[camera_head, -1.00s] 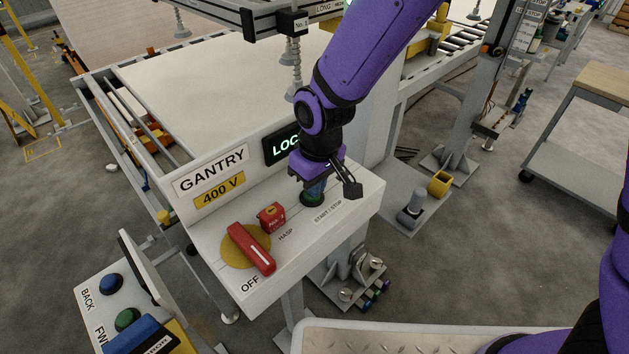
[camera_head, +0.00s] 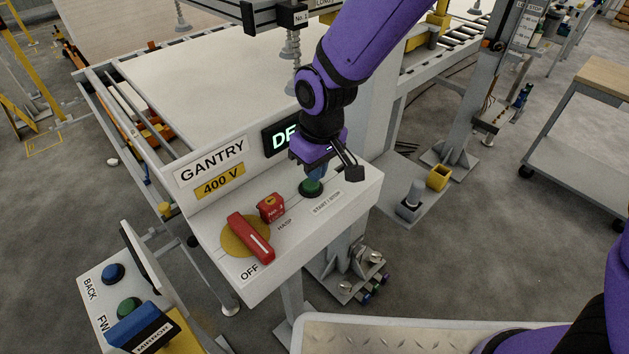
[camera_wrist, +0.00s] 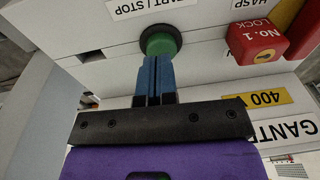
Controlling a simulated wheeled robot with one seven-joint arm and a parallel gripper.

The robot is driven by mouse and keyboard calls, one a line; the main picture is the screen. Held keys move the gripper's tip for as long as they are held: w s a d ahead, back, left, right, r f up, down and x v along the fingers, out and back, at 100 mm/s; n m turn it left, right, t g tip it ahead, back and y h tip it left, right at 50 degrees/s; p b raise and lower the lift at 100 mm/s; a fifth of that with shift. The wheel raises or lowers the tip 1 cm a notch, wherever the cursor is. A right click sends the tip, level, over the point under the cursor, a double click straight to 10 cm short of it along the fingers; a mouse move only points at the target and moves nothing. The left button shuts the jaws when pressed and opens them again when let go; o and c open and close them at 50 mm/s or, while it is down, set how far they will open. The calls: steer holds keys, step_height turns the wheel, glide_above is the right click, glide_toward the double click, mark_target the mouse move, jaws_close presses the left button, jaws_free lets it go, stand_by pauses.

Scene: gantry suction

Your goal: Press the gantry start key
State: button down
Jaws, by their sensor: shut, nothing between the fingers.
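The gantry start key is a round green button (camera_head: 312,187) in a dark collar, on the sloped panel above the START / STOP label (camera_head: 327,203). In the wrist view the green button (camera_wrist: 161,42) is just beyond my fingertips. My gripper (camera_head: 317,175) is shut and empty, its blue fingers pointing down at the button. In the wrist view the gripper (camera_wrist: 153,58) has its fingers side by side, tips overlapping the button's near edge. I cannot tell whether they touch it. The lit display (camera_head: 283,138) reads "DE", the rest hidden behind my arm.
A red rotary handle (camera_head: 250,238) on a yellow disc points towards OFF. A red No. 1 lock (camera_head: 271,208) sits between it and the button. A second box with blue and green buttons (camera_head: 128,308) stands at lower left. The panel's right end is clear.

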mark_target(319, 187)
step_height(319, 187, up, 10)
steer(key=shift+d, duration=0.4)
steer(key=shift+r, duration=0.1)
stand_by(1.1)
steer(key=s+d+r+m+t, duration=0.1)
steer(key=d+r+m, duration=0.1)
steer(key=d+r, duration=0.55)
steer(key=s+d+r+m+t, duration=0.15)
steer(key=d+r, duration=0.25)
steer(key=d, duration=0.7)
steer(key=s+d+r+m+t, duration=0.1)
steer(key=s+d+m, duration=0.2)
steer(key=s+d, duration=0.3)
steer(key=s+d+r+m+t+h, duration=0.1)
steer(key=s+d+r+m, duration=0.1)
steer(key=s+d, duration=0.4)
steer(key=d+m, duration=0.1)
steer(key=d, duration=0.2)
steer(key=shift+r, duration=0.3)
